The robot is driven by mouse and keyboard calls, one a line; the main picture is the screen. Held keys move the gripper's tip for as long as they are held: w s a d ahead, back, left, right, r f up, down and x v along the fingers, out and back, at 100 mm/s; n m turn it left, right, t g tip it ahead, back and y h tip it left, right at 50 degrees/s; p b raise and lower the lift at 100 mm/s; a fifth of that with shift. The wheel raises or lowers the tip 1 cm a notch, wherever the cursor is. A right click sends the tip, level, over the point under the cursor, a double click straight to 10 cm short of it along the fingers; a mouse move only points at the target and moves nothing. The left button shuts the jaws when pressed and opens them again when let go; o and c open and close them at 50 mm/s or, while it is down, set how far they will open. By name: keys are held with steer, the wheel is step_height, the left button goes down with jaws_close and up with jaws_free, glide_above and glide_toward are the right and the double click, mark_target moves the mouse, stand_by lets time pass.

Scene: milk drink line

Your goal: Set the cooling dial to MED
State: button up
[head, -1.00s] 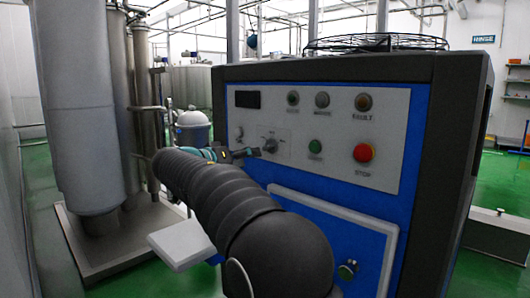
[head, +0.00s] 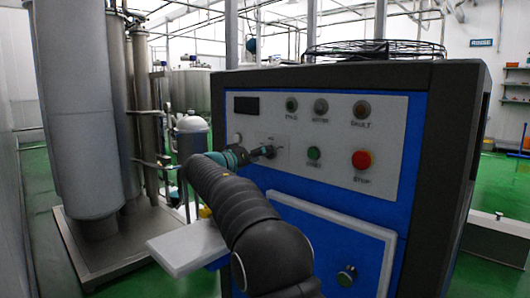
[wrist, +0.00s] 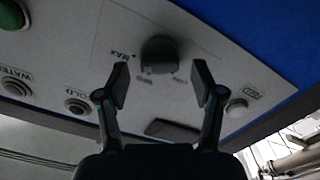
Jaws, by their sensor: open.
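The cooling dial (wrist: 160,54) is a dark round knob on the grey control panel (wrist: 85,40). In the wrist view it sits ahead of my gripper (wrist: 160,70), centred between the two open fingertips, with a gap on either side. The panel appears upside down there, with a MAX label left of the dial and two blurred labels on its near side. I cannot tell which mark the dial points to. In the head view my gripper (head: 270,151) is at the panel's left part and hides the dial.
A red stop button (head: 361,160) and a green button (head: 313,153) sit right of the gripper. Indicator lamps and a dark display (head: 246,105) are above. A door with a knob (head: 346,275) is below. Steel columns (head: 75,110) stand at the left.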

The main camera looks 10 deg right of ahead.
steer(key=shift+x, duration=1.25)
steer(key=c, duration=1)
steer(key=shift+n, duration=0.3)
steer(key=n+p, duration=0.2)
steer(key=n, duration=0.3)
steer(key=shift+n, duration=0.3)
steer(key=n+p, duration=0.2)
steer(key=n, duration=0.3)
steer(key=shift+n, duration=0.3)
steer(key=shift+f+p, duration=0.1)
steer(key=shift+p, duration=0.2)
